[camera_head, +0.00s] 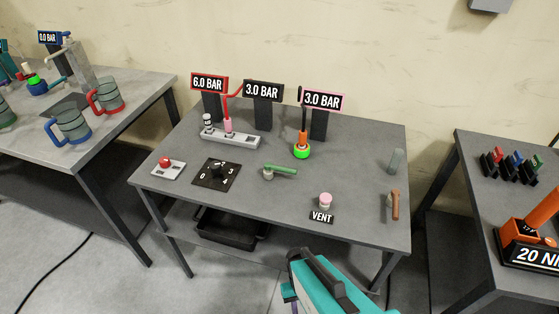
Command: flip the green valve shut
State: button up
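The green valve (281,169) is on the middle of the grey table (365,153). Its green lever lies nearly level across the picture, pointing right from a small grey body (267,173) at its left end. My gripper (308,268), dark and on a teal arm, is at the bottom of the view, in front of the table's front edge. It is well apart from the valve. Its fingers do not show clearly, so I cannot tell whether it is open or shut.
A black dial plate (216,174) is left of the valve; a pink VENT button (325,200) is at its front right. Behind stand a red-levered manifold (231,138), an orange-and-green fitting (302,149) and pressure signs. A brown handle (395,205) is at the right edge.

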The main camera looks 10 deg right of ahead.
aim_at(268, 166)
jog(key=u, duration=0.45)
jog(key=k, duration=1.3)
jog(key=u, duration=0.6)
jog(key=i, duration=0.75)
jog(key=u, duration=0.35)
